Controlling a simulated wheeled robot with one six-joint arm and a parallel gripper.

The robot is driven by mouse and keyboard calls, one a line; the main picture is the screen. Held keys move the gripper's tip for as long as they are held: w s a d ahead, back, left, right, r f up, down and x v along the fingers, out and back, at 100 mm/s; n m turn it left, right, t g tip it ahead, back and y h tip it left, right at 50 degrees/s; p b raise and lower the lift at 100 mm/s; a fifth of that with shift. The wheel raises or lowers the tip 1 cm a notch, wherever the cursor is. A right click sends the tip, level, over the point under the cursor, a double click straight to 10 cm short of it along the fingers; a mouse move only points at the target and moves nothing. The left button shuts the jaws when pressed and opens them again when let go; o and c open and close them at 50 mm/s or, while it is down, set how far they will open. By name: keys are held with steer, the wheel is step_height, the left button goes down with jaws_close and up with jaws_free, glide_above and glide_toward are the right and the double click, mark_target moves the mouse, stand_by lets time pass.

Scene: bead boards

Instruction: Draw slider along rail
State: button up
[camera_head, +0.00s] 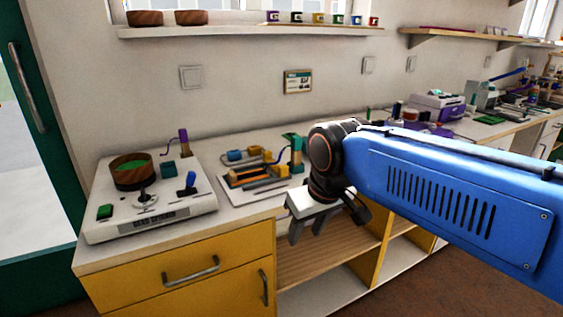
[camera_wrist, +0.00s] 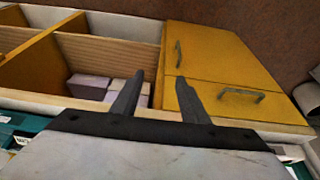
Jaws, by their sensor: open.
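A white board (camera_head: 230,192) on the counter carries orange and dark rail-like bars (camera_head: 255,176), with small blue and yellow blocks behind them. I cannot tell for sure which piece is the slider. A green upright piece (camera_head: 296,150) stands at the board's right end. My gripper (camera_head: 318,226) is in front of and to the right of this board, over the counter's front edge, pointing down and apart from the board. In the wrist view my gripper (camera_wrist: 160,84) shows two spread dark fingers with nothing between them.
To the left stands a white bead spinner (camera_head: 150,222) with a wooden bowl (camera_head: 132,172) of green beads and a blue lever (camera_head: 190,182). Yellow drawers (camera_head: 190,275) and open shelves lie below the counter. Purple equipment (camera_head: 438,104) stands farther right.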

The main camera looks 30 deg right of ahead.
steer(key=w+d+r+g, duration=0.2)
steer(key=w+d+r, duration=0.1)
steer(key=w+r, duration=1.1)
steer(key=g, duration=0.2)
glide_toward(283, 166)
step_height(283, 166, down, 8)
steer(key=shift+d+f, duration=0.1)
steer(key=shift+c, duration=0.3)
jaws_close()
